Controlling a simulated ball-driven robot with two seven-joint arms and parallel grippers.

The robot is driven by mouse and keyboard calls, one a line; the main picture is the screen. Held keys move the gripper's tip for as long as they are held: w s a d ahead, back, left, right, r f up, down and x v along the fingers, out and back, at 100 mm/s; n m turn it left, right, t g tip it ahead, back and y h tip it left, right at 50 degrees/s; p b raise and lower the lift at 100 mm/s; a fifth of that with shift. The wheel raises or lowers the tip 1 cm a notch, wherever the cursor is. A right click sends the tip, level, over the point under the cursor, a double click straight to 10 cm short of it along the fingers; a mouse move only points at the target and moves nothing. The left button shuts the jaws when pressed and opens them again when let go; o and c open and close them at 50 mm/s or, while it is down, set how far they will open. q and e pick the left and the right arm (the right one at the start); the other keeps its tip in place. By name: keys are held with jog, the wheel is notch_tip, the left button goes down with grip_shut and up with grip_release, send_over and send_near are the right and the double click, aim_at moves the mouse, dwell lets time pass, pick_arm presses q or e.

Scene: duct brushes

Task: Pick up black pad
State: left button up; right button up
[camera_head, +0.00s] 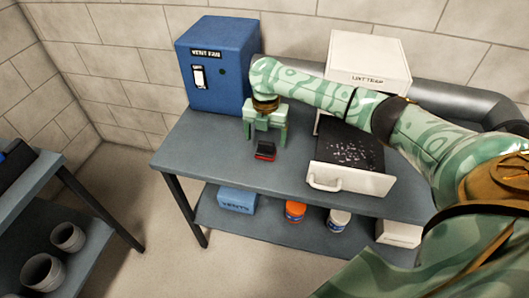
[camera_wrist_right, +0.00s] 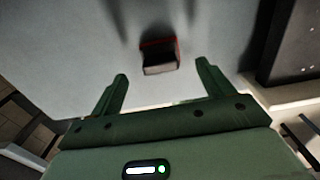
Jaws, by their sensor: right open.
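A small black pad (camera_head: 265,151) with a red edge lies on the grey tabletop in the head view, just in front of the vent fan box. It also shows in the right wrist view (camera_wrist_right: 159,56), ahead of and between my fingertips. My right gripper (camera_head: 265,137) points down over the table, open and empty, with its fingers just behind the pad. I cannot tell how high above the table the fingertips are. My left gripper is not in view.
The blue vent fan box (camera_head: 217,75) stands behind the gripper. The white lint trap box (camera_head: 368,62) has its speckled dark tray (camera_head: 350,177) pulled out to the right of the pad. A blue box (camera_head: 237,200) and jars (camera_head: 295,211) stand on the lower shelf.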

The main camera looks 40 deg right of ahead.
aim_at(266, 142)
notch_tip(266, 142, down, 5)
jog(key=b, duration=0.2)
jog(key=shift+d+b, duration=0.1)
jog(key=shift+b, duration=0.25)
jog(key=shift+r, duration=0.2)
jog(key=shift+c, duration=0.3)
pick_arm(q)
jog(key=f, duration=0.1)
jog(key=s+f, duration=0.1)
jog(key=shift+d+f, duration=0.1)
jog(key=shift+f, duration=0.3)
pick_arm(e)
jog(key=c, duration=1)
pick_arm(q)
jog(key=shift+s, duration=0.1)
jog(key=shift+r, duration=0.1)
pick_arm(e)
jog(key=shift+r, duration=0.1)
